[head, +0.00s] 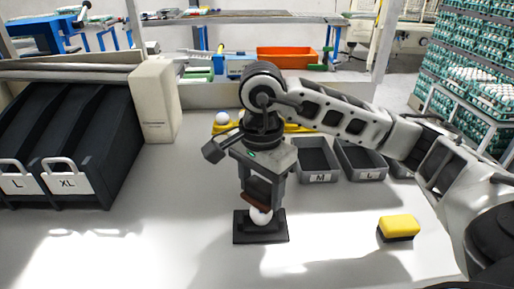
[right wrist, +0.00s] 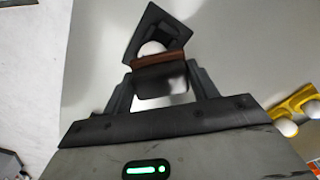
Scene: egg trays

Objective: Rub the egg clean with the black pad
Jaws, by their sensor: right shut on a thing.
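A white egg (head: 261,217) sits on a black square stand (head: 243,236) on the table, below my right gripper (head: 259,190). In the right wrist view the egg (right wrist: 151,48) is partly hidden behind a dark pad with a reddish-brown face (right wrist: 160,78). My right gripper (right wrist: 160,90) is shut on this pad and holds it at the egg's upper side. The pad looks to be touching the egg, but a small gap cannot be ruled out. My left gripper is not in view.
A yellow and black sponge (head: 398,226) lies at right. Grey bins (head: 315,178) marked M and L stand behind. Black crates (head: 75,187) marked L and XL are at left. A yellow holder with a white egg (head: 222,118) is at the back. The front table is clear.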

